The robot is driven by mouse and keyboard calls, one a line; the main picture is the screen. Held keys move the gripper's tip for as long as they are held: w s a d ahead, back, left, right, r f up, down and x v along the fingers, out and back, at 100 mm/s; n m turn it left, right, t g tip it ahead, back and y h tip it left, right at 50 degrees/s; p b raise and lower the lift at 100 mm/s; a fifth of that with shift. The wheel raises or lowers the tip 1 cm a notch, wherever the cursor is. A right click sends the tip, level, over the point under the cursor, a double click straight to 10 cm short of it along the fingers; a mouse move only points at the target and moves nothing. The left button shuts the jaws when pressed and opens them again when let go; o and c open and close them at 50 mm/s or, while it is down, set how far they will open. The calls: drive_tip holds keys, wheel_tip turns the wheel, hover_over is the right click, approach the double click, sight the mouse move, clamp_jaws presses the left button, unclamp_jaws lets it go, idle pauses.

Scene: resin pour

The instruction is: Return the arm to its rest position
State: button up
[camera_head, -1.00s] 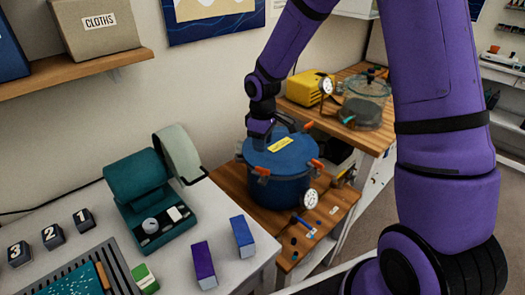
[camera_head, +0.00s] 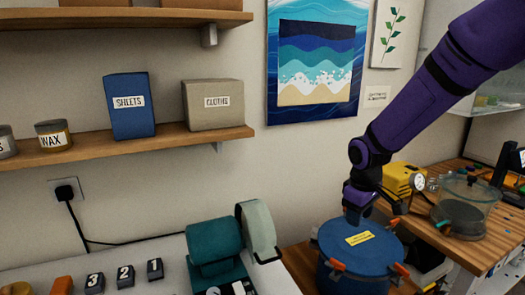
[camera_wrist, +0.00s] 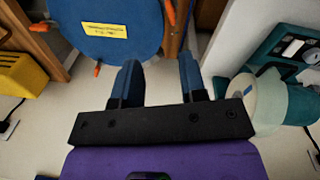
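My purple arm reaches down from the upper right in the head view. My gripper (camera_head: 354,217) is at the back edge of the blue pot's lid (camera_head: 345,240). In the wrist view, the two blue fingers of my gripper (camera_wrist: 160,72) are spread apart with nothing between them. The blue pot's lid with its yellow label (camera_wrist: 105,30) lies beyond the fingers, up and to the left. Whether a fingertip touches the pot is not clear.
A clear-lidded chamber (camera_head: 465,206) and a yellow pump (camera_head: 400,179) stand on the wooden bench at right. A teal device (camera_head: 214,246) stands left of the pot. A wall shelf (camera_head: 170,143) holds boxes labelled SHEETS and CLOTHS.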

drive_tip(key=s+d+r+m+t, duration=0.2)
drive_tip(key=s+d+r+m, duration=0.15)
drive_tip(key=s+r, duration=0.95)
drive_tip(key=s+d+r+m+t, duration=0.1)
drive_tip(key=s+r+m, duration=0.3)
drive_tip(key=s, duration=0.9)
wheel_tip(320, 180, up, 2)
drive_tip(key=shift+d+r+t+y, duration=0.2)
drive_tip(key=shift+t+y, duration=0.1)
drive_tip(key=shift+t, duration=0.3)
